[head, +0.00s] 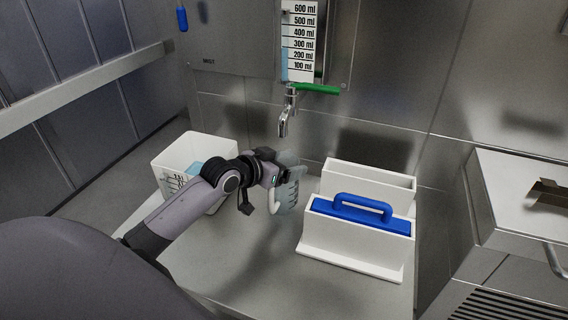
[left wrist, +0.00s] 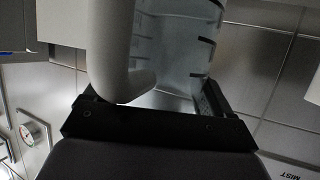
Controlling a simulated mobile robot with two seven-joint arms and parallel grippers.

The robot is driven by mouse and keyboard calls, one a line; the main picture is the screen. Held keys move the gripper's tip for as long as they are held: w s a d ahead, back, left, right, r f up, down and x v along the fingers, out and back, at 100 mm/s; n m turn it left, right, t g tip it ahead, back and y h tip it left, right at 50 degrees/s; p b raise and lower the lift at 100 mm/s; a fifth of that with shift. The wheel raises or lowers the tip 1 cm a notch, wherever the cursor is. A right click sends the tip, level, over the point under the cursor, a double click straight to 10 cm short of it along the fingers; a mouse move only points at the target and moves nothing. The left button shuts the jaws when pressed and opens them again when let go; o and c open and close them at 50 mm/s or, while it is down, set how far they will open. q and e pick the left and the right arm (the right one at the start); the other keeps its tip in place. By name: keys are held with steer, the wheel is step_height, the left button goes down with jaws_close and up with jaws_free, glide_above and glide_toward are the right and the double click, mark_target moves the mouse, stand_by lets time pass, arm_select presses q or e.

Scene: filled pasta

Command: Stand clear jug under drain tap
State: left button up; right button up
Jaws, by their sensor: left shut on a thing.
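The clear jug (head: 290,184) has dark level marks and a pale handle. My left gripper (head: 279,181) is shut on the jug and partly hides it in the head view. In the left wrist view, the jug (left wrist: 180,50) and its pale handle (left wrist: 118,60) fill the middle, close against the gripper (left wrist: 160,115). The drain tap (head: 285,122) is a metal spout with a green lever (head: 316,88), on the back wall. The jug is below the spout in the picture; whether it is exactly under it I cannot tell. My right gripper is not in view.
A white measuring tub (head: 165,168) with something light blue inside stands left of the jug. A white holder (head: 345,262) with a blue-handled block (head: 362,212) stands close on the right. The marked level gauge (head: 301,45) is above the tap. The front counter is bare.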

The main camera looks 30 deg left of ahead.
arm_select(q)
steer(key=o, duration=1.3)
steer(key=shift+f, duration=0.1)
steer(key=shift+r, duration=0.2)
steer(key=p+v, duration=0.1)
steer(key=v, duration=1.1)
